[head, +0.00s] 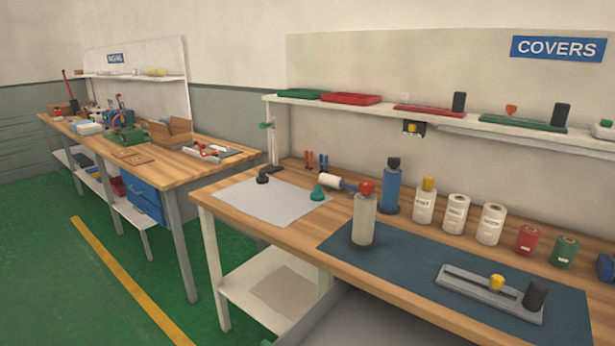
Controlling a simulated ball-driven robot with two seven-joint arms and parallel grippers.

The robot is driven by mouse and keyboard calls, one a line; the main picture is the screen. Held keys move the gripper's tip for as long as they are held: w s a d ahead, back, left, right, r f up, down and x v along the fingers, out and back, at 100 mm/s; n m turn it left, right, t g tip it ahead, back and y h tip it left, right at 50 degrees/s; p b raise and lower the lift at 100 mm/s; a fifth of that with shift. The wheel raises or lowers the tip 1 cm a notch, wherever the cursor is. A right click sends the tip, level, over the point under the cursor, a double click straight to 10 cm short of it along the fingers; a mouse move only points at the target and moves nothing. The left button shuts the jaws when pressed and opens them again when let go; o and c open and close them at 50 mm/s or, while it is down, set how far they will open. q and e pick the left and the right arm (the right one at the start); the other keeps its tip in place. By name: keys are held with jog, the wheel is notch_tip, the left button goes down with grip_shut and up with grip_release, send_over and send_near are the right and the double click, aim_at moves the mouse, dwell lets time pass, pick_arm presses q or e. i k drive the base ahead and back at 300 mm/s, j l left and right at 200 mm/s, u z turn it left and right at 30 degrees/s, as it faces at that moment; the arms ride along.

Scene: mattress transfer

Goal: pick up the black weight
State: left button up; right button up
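A small black piece with a knob-like top (262,178), which looks like the black weight, stands upright near the back left of a light grey sheet (262,208) on the near workbench. A green piece of similar shape (317,193) stands to its right on the same sheet. A black cylinder (536,294) is on the right end of a grey slotted bar fixture (480,290) on the dark blue mat. Neither of my grippers is in view.
On the near bench (340,212), a grey bottle with a red top (364,215), a blue bottle (392,190) and several rolls stand to the right of the sheet. A shelf (375,106) runs above. Green floor separates the far bench (170,165).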

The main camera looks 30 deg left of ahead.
aim_at(261, 179)
jog(key=i+j+z, duration=0.1)
jog(key=j+z, duration=0.3)
jog(key=j, duration=0.45)
jog(key=j+z, duration=0.4)
jog(key=j, duration=1.2)
jog(key=j+z, duration=0.1)
jog(key=j, duration=0.65)
jog(key=k+j, duration=0.1)
jog(key=j, duration=0.65)
jog(key=j+z, duration=0.1)
jog(key=j, duration=0.65)
jog(key=k+j, duration=0.15)
jog(key=j, duration=0.55)
jog(key=i+z, duration=0.05)
